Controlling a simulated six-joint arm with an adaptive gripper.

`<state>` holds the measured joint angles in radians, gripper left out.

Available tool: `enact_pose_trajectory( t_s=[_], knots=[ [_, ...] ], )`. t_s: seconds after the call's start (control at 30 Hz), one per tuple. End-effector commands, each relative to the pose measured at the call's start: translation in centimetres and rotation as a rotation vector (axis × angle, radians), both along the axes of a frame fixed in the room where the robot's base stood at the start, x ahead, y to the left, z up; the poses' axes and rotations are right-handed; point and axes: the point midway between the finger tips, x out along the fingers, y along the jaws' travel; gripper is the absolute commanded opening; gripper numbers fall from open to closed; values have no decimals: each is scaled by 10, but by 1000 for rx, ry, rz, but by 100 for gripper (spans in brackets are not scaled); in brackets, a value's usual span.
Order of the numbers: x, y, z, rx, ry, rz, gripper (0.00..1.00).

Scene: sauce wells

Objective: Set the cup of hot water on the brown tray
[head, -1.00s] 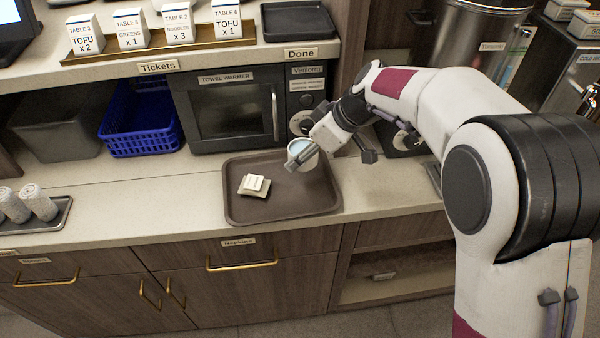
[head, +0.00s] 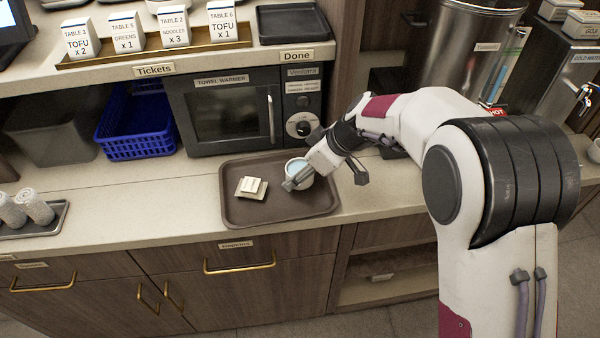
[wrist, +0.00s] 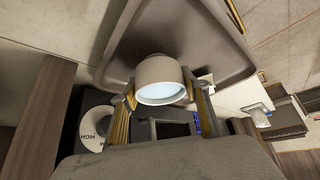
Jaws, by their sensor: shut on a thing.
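The cup of hot water (head: 299,168) is white with pale blue water inside. It is at the right part of the brown tray (head: 245,218), upright or nearly so. In the wrist view the cup (wrist: 158,72) sits between the two fingers of my gripper (wrist: 163,96), with the tray (wrist: 205,30) behind it. My gripper (head: 297,182) is shut on the cup, and a finger covers part of it in the head view. I cannot tell whether the cup's base touches the tray.
Folded napkin-like packets (head: 251,187) lie on the tray's left half. The towel warmer (head: 225,112) stands just behind the tray. A blue basket (head: 137,125) is at the back left, and a small tray of rolled towels (head: 35,212) is at the far left.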

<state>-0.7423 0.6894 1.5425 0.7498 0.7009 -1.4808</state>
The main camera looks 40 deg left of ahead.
Motion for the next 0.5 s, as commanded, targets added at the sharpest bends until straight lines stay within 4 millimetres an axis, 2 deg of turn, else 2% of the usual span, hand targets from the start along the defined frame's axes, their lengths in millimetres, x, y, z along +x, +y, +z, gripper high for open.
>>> enact_pose_trajectory(
  t_s=[0.1, 0.5],
  knots=[
    [0, 0, -6, 1, -2, -1, 19],
    [0, 0, -8, 1, -1, -1, 19]
  ],
)
